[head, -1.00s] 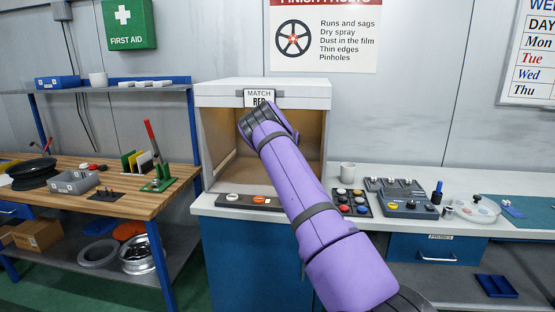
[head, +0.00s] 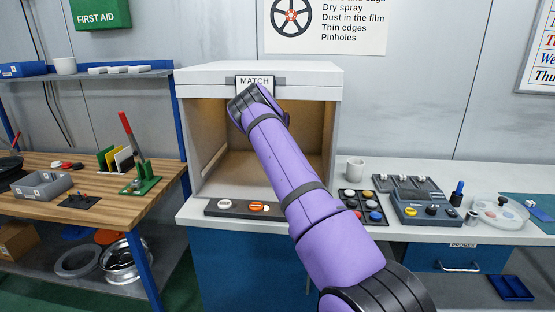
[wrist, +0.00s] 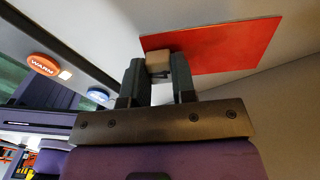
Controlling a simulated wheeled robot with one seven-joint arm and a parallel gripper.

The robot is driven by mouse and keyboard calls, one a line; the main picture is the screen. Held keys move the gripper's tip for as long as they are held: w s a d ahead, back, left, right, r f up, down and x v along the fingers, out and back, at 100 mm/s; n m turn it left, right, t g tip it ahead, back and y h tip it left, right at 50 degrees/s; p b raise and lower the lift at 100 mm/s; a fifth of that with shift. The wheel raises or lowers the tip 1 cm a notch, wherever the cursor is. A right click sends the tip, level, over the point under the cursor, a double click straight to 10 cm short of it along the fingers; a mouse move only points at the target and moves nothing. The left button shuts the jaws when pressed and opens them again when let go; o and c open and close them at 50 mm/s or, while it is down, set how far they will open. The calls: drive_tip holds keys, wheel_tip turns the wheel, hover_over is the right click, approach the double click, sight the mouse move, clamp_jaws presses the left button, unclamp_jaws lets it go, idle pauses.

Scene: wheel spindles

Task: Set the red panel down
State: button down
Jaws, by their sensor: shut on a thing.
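The red panel (wrist: 235,46) is a thin, flat sheet with a small beige block (wrist: 158,62) at its near edge. In the wrist view, my gripper (wrist: 157,75) has its two dark fingers closed on this block, with the panel stretching beyond the fingertips. A pale surface lies close behind the panel; I cannot tell whether they touch. In the head view my purple arm reaches into the open front of the white match booth (head: 258,76), and the gripper and panel are hidden behind the arm.
A switch strip (head: 285,210) with a white and an orange button runs along the booth's front edge; the orange WARM button (wrist: 42,64) shows in the wrist view. The booth's side walls are close.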

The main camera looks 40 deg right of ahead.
drive_tip(key=shift+w, duration=0.15)
drive_tip(key=shift+f, duration=3.4)
drive_tip(key=shift+f, duration=0.55)
drive_tip(key=c, duration=0.8)
unclamp_jaws()
drive_tip(key=shift+c, duration=0.2)
